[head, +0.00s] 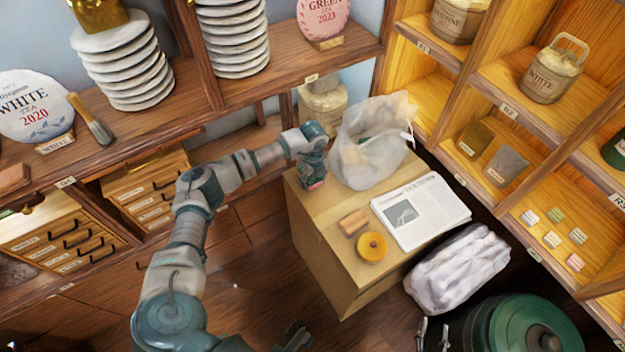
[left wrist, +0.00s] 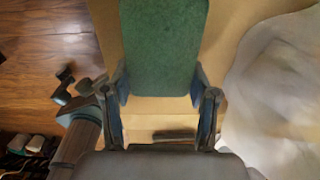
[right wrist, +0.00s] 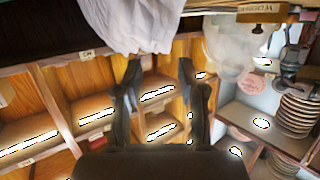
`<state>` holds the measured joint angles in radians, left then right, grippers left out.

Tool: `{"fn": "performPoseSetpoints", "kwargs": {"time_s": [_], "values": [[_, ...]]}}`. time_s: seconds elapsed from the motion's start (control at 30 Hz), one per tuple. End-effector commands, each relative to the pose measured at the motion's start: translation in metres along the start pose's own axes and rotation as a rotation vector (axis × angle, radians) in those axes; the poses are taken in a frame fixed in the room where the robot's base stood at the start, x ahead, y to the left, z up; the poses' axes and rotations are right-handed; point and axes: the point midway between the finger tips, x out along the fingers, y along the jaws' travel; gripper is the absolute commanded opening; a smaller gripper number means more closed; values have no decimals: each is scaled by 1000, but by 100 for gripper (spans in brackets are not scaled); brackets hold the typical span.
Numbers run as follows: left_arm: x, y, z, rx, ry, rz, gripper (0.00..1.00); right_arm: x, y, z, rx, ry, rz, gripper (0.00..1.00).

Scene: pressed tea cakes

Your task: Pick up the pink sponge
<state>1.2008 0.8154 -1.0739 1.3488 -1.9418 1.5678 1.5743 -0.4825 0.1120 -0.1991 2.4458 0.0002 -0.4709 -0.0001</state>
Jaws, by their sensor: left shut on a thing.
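The pink sponge (head: 316,185) shows as a small pink edge with a dark green side, over the back left part of a cardboard box (head: 330,258). My left gripper (head: 313,172) is shut on it. In the left wrist view the sponge's green face (left wrist: 163,45) stands between the two fingers, which press its sides. I cannot tell whether the sponge touches the box top. My right gripper (head: 433,328) is low at the right, open and empty, its fingers apart in the right wrist view (right wrist: 160,75).
A translucent bag (head: 370,145) stands close right of the sponge. A newspaper (head: 420,210), small wooden rolls (head: 353,222) and a yellow round item (head: 372,248) lie on the box. A white wrapped bundle (head: 457,268) is right of the box. Shelves (head: 520,110) line the back and right.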

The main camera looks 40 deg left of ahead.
Motion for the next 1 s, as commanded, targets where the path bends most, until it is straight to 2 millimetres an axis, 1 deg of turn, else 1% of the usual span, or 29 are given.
{"fn": "performPoseSetpoints", "kwargs": {"time_s": [0.03,0.17,0.2,0.37,0.5,0.6,0.7,0.83,1.0], "values": [[-9,-1,0,0,-2,-4,45,-3,1,2,-2,-26,2,40],[-28,-1,0,-1,-2,-4,45,-9,4,15,-5,-128,9,40],[-31,2,-2,1,-2,-2,45,-12,5,21,-6,-169,12,40],[-34,22,-34,6,-2,-1,45,-30,10,47,-9,-365,26,40],[-37,44,-68,6,-2,-1,45,-53,16,71,-9,-549,40,40],[-38,58,-91,5,0,0,45,-70,18,84,-7,-661,48,40],[-39,70,-109,5,0,0,45,-84,20,94,-6,-744,54,40],[-39,80,-125,3,0,1,45,-96,22,101,-4,-811,59,40],[-39,85,-134,0,0,2,45,-102,22,106,-3,-849,62,40]]}}
